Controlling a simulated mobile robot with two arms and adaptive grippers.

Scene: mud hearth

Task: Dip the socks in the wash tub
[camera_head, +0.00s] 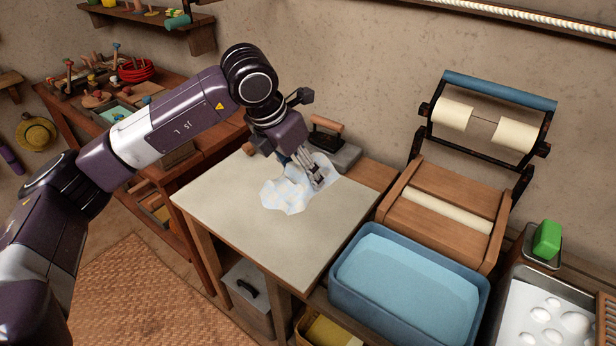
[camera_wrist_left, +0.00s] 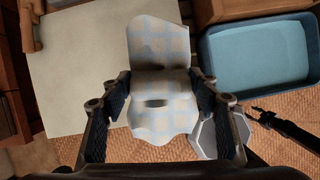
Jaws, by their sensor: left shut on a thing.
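The socks (camera_head: 287,192) show as a limp, pale blue-and-cream checked cloth. In the head view they lie against the pale tabletop (camera_head: 300,235). My left gripper (camera_head: 316,181) is shut on them. In the left wrist view the socks (camera_wrist_left: 160,80) hang between the fingers of the left gripper (camera_wrist_left: 163,103), and the table far below suggests they are held above it. The blue tub (camera_head: 345,293), with light blue water inside, stands right of the table, apart from the socks. It also shows in the left wrist view (camera_wrist_left: 215,88).
A wooden wringer with pale rollers (camera_head: 445,210) stands behind the blue tub. A metal basin with white suds (camera_head: 520,300) and a green block (camera_head: 547,240) are at the right. An iron (camera_head: 326,136) sits at the table's back edge. A cluttered bench (camera_head: 175,90) stands left.

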